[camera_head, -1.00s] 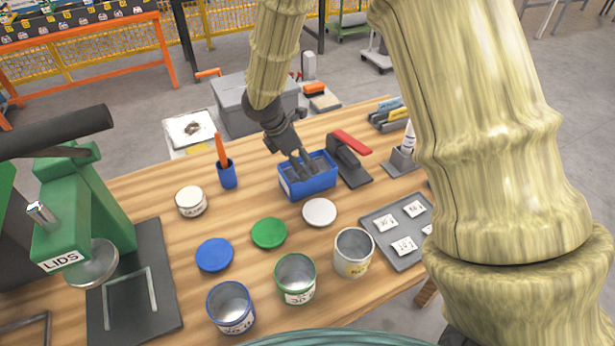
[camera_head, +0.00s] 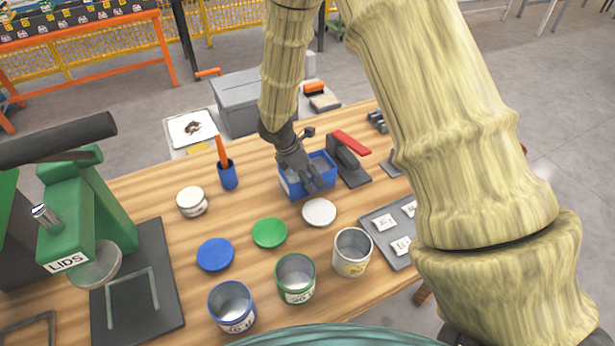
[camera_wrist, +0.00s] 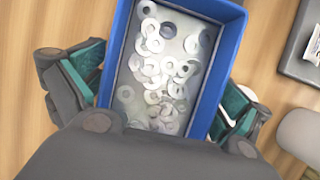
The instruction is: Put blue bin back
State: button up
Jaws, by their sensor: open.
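The blue bin (camera_head: 325,167) stands upright on the wooden workbench, between the blue pen cup and the red-handled tool. In the wrist view the blue bin (camera_wrist: 233,45) holds many pale washers (camera_wrist: 165,75). In the wrist view my gripper (camera_wrist: 165,88) is open, with one teal-padded finger on each side of the bin. I cannot tell whether the pads touch its walls.
A white disc (camera_head: 319,212) lies just in front of the bin, with green (camera_head: 270,233) and blue (camera_head: 215,254) discs nearby. Several open cans stand at the front edge. The red-handled tool (camera_head: 349,158) is close on the right. A grey tray (camera_head: 388,237) lies to the right.

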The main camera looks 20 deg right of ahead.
jog(key=c, duration=1.6)
jog(key=shift+r, duration=0.1)
